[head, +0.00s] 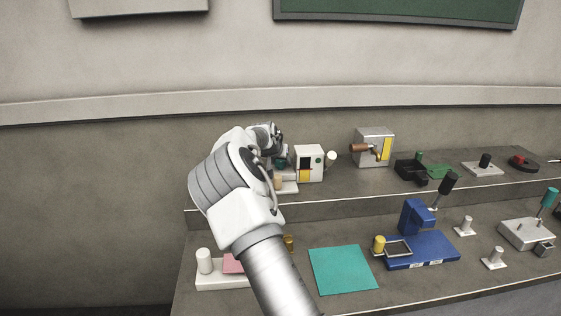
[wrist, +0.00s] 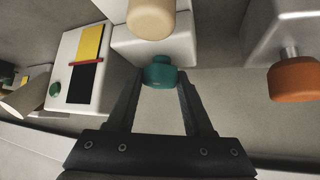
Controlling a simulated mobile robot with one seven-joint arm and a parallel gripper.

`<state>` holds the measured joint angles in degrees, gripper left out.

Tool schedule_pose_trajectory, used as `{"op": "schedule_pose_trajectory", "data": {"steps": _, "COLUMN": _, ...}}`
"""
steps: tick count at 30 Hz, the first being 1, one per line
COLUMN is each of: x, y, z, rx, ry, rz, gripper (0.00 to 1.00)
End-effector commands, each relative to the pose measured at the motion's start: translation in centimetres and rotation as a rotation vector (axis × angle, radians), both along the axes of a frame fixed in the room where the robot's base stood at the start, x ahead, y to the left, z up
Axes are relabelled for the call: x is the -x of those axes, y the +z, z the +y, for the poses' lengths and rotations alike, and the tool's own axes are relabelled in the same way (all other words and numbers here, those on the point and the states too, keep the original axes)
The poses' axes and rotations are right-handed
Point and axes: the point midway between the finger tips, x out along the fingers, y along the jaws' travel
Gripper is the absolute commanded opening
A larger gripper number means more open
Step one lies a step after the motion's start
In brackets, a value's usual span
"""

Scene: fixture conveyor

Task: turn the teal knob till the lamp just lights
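The teal knob (wrist: 160,72) sticks out of a white housing (wrist: 181,46) in the wrist view. It also shows in the head view (head: 281,163), partly behind my arm. My gripper (wrist: 160,80) has one finger on each side of the knob, and both look to be against it. A beige knob (wrist: 151,17) is beside it on the same fixture. A white box (wrist: 68,48) next to it carries a black and yellow window (wrist: 89,62) with a red bar across it. A small dark green dome (wrist: 54,89), possibly the lamp, looks unlit.
A grey box with an orange-brown knob (wrist: 293,80) stands to the right in the wrist view. A white knob (head: 331,156) sticks out beside the white box. A blue fixture (head: 425,248) and a teal mat (head: 342,270) lie on the lower shelf.

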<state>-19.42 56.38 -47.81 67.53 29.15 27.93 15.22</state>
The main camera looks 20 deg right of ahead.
Motion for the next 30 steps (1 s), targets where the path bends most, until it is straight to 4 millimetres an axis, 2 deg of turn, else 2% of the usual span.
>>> {"op": "schedule_pose_trajectory", "data": {"steps": 1, "x": 0.01, "y": 0.01, "z": 0.01, "rx": 0.000, "ry": 0.000, "rz": 0.000, "gripper": 0.40}}
{"op": "schedule_pose_trajectory", "data": {"steps": 8, "x": 0.02, "y": 0.02, "z": 0.00, "rx": 0.000, "ry": 0.000, "rz": 0.000, "gripper": 0.00}}
{"op": "schedule_pose_trajectory", "data": {"steps": 20, "x": 0.04, "y": -0.14, "z": -0.11, "rx": -0.003, "ry": 0.054, "rz": -0.003, "gripper": 0.00}}
{"op": "schedule_pose_trajectory", "data": {"steps": 30, "x": 0.06, "y": -0.28, "z": -0.27, "rx": -0.002, "ry": 0.245, "rz": -0.005, "gripper": 0.00}}
